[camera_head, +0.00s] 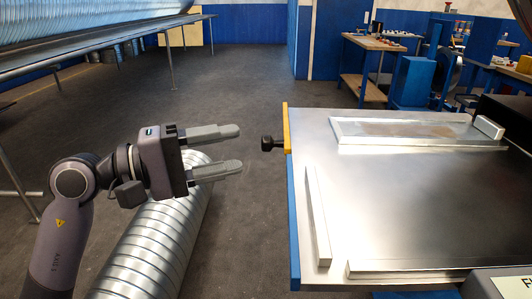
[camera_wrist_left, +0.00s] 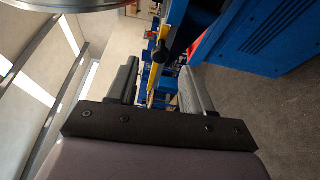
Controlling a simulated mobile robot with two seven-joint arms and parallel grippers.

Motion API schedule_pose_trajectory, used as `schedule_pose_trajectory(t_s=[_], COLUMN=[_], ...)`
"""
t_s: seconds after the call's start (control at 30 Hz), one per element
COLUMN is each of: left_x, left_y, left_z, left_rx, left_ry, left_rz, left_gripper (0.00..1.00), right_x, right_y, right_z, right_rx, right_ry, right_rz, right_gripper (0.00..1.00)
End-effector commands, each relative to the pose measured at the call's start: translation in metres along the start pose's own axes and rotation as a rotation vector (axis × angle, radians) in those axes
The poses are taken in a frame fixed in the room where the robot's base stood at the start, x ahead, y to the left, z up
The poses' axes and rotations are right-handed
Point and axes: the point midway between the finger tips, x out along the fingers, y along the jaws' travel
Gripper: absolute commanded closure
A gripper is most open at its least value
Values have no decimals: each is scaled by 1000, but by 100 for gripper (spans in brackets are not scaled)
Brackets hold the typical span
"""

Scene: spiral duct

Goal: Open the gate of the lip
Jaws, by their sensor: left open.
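The yellow gate (camera_head: 286,128) stands upright at the left edge of the metal-topped table. A black knob (camera_head: 269,143) sticks out from it to the left. My left gripper (camera_head: 239,147) is open and empty, its two fingers pointing right toward the knob with a short gap between. In the left wrist view, the knob (camera_wrist_left: 161,53) and a yellow strip of the gate (camera_wrist_left: 165,31) appear beyond the fingers of my left gripper (camera_wrist_left: 160,84). My right gripper is not in view.
The metal table top (camera_head: 410,200) has a blue side edge and raised white strips. A spiral duct (camera_head: 150,245) lies below my left arm. A long rack (camera_head: 90,55) stands at the back left. Dark floor (camera_head: 245,90) is clear behind.

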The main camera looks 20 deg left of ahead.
Motion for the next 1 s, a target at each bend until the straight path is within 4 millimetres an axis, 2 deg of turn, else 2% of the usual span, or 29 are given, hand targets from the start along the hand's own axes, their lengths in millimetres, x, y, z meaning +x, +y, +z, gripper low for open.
schedule_pose_trajectory(t_s=[0.17,0.5,0.7,0.93,0.97,1.0], left_x=[13,59,70,70,70,70], left_y=[3,2,0,-1,-1,-1], left_z=[-2,-2,-2,-2,-2,-2], left_rx=[37,30,33,33,33,32], left_ry=[10,8,9,9,9,9], left_rz=[-10,-9,-10,-11,-11,-11], left_gripper=[49,49,49,49,52,66], right_x=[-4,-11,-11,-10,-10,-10], right_y=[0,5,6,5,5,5], right_z=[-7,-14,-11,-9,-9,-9], right_rx=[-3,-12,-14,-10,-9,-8], right_ry=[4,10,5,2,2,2], right_rz=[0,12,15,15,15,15], right_gripper=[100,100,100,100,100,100])
